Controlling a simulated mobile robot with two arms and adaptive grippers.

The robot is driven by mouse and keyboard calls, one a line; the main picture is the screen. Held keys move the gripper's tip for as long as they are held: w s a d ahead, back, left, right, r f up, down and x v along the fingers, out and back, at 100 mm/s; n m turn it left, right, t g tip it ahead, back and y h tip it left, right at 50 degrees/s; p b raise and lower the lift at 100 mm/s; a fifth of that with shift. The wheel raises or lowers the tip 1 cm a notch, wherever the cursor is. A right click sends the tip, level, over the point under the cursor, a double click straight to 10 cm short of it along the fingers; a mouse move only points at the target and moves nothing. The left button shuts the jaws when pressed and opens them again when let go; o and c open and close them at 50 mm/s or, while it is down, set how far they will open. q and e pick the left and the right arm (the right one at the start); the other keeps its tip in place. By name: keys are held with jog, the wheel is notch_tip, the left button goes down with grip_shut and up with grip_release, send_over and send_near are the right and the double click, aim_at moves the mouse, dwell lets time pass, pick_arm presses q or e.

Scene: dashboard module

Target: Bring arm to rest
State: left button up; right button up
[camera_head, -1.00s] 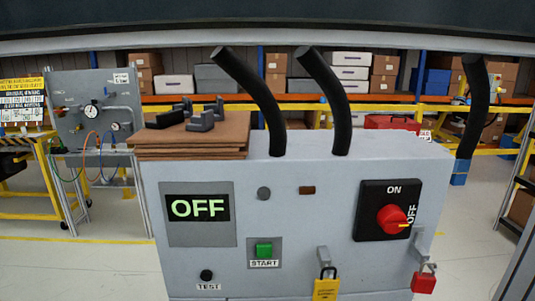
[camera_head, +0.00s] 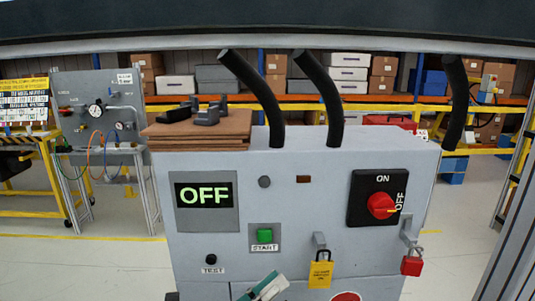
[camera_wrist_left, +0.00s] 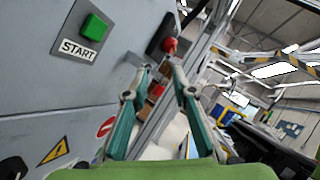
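The grey control cabinet (camera_head: 290,225) stands ahead, with a display (camera_head: 204,195) reading OFF, a green START button (camera_head: 264,235) and a red rotary switch (camera_head: 381,205). My left gripper (camera_head: 265,287) shows as a small teal and white part at the bottom edge of the head view, low in front of the cabinet. In the left wrist view, its two teal fingers (camera_wrist_left: 157,72) are apart with nothing between them. The START button (camera_wrist_left: 94,28) and red knob (camera_wrist_left: 169,45) lie beyond them there. My right gripper is not in view.
A yellow padlock (camera_head: 320,273) and a red padlock (camera_head: 411,265) hang on the cabinet front. Brown boards (camera_head: 200,130) with dark brackets lie on its top, beside black curved hoses (camera_head: 320,98). A gauge panel (camera_head: 98,110) stands behind left. Floor at the left is clear.

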pick_arm(q)
jog(key=w+a+f+n+t+y, duration=0.35)
jog(key=a+n+y, duration=0.3)
jog(key=n, duration=0.35)
jog(key=w+a+f+n+t+y, duration=0.2)
jog(key=a+f+n+t+y, duration=0.15)
jog(key=a+n+y, duration=0.5)
jog(key=s+a+f+n+g+y, duration=0.2)
jog(key=s+f+n+g, duration=0.1)
jog(key=f+n, duration=0.25)
jog(key=s+a+f+n+g+y, duration=0.2)
jog(key=s+f+n+g, duration=0.1)
jog(key=f+n, duration=0.3)
jog(key=s+a+f+n+g, duration=0.1)
jog(key=s+f+n+g, duration=0.4)
jog(key=s, duration=0.6)
jog(key=s+a+f+n+g, duration=0.1)
jog(key=s+f+n+g, duration=0.3)
jog(key=s+f, duration=0.5)
notch_tip(320, 180, down, 23)
jog(key=s+m+g, duration=0.2)
jog(key=s+a+f+g, duration=0.1)
jog(key=s+a+f, duration=0.2)
jog(key=s+f, duration=1.4)
jog(key=shift+s+f, duration=0.35)
jog(key=shift+s, duration=0.15)
